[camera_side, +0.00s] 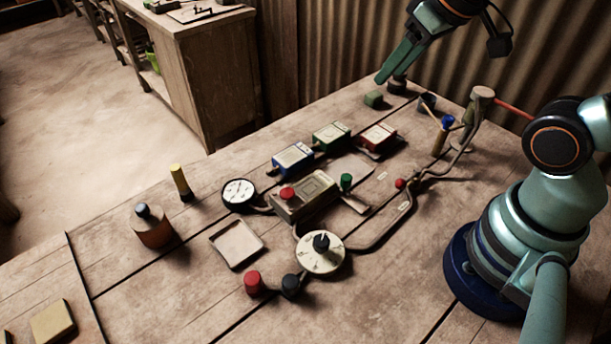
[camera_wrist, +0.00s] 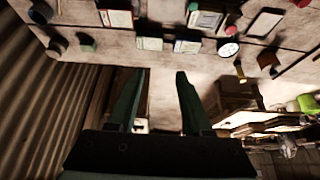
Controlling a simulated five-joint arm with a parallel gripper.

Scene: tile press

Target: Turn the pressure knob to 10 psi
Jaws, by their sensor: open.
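The pressure knob appears to be the black knob (camera_side: 321,242) on a round cream dial (camera_side: 320,262) near the front middle of the table in the side view. Marks ring the dial, but they are too small to read. A white round gauge (camera_side: 239,193) with a dark rim stands behind and left of it, and it also shows in the wrist view (camera_wrist: 229,49). My gripper (camera_side: 379,80) is at the back of the table, far from the knob, above a small green block. In the wrist view its two fingers (camera_wrist: 160,72) are apart with nothing between them.
A square tray (camera_side: 237,243), a red cap (camera_side: 253,282) and a black cap (camera_side: 291,284) lie near the dial. Hoses run right.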

